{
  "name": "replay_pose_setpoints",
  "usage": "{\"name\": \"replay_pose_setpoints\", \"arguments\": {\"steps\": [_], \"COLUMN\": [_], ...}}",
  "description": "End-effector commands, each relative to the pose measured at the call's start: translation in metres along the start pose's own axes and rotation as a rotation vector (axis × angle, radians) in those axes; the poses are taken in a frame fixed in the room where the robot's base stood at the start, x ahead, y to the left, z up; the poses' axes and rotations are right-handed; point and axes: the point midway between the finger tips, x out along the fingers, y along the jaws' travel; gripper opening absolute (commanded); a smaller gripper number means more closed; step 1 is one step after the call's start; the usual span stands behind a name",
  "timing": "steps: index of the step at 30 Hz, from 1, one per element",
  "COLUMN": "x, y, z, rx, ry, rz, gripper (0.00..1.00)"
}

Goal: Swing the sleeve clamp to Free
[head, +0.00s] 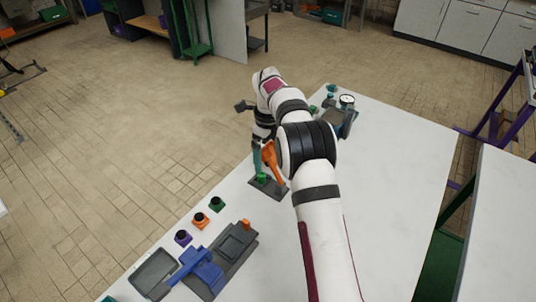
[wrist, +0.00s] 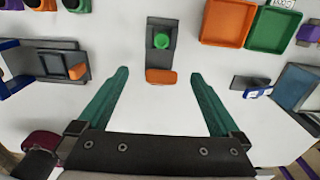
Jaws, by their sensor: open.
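A dark grey plate (head: 262,189) lies on the white bench, with a green knob (head: 262,178) and an upright orange lever (head: 270,160). It looks like the sleeve clamp, but I read no label on it. In the wrist view the same plate (wrist: 154,56) carries the green knob (wrist: 161,40), and the orange lever (wrist: 161,76) shows end-on. My gripper (wrist: 158,75) is open above it, its teal fingers to the left and right of the lever with clear gaps. In the head view a teal finger is beside the lever, and my arm hides part of the scene.
A grey fixture with a blue lever (head: 199,266) stands in the left foreground, beside a grey tray (head: 153,274). Purple, orange (head: 200,220) and green buttons line the bench edge. A gauge (head: 347,100) stands at the far end. Orange (wrist: 228,22) and green bins (wrist: 274,30) sit upper right.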

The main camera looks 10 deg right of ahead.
Motion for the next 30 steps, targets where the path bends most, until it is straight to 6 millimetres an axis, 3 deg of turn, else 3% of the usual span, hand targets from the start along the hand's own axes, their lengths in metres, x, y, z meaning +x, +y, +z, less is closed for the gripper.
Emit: {"name": "replay_pose_setpoints", "arguments": {"steps": [4,21,30], "x": [-0.005,-0.066,-0.070], "y": [0.000,0.000,0.000], "z": [0.000,0.000,0.000], "rx": [0.000,0.000,0.000], "ry": [-0.001,-0.001,0.000], "rz": [-0.001,-0.001,0.000], "gripper": [1.00,1.00,1.00]}}
